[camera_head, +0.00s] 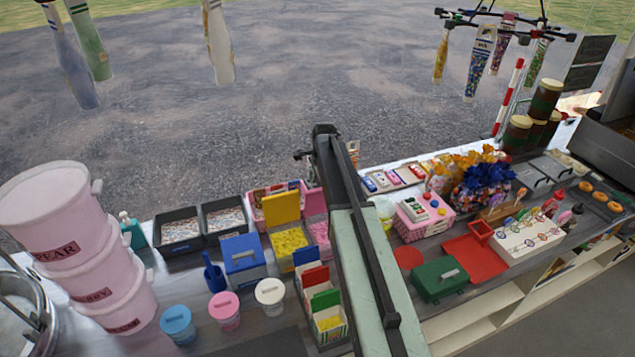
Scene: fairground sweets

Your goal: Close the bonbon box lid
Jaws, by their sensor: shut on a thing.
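An open yellow box (289,241) stands on the counter with its yellow lid (283,208) upright at the back. Beside it is an open pink box (318,236), partly hidden by my arm, with its pink lid (316,203) raised. Which box is the bonbon box cannot be told for certain. My gripper (311,181) is small and partly hidden beside the end of my arm. It appears shut at the upper edge of the pink lid; the contact is not clear.
Blue, pink and cream lidded tubs (224,311) stand in front. Boxes with red and green flaps (325,300) stand close to my arm. Pink buckets (85,250) are stacked at left. A green case (440,280) and red trays lie right of my arm.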

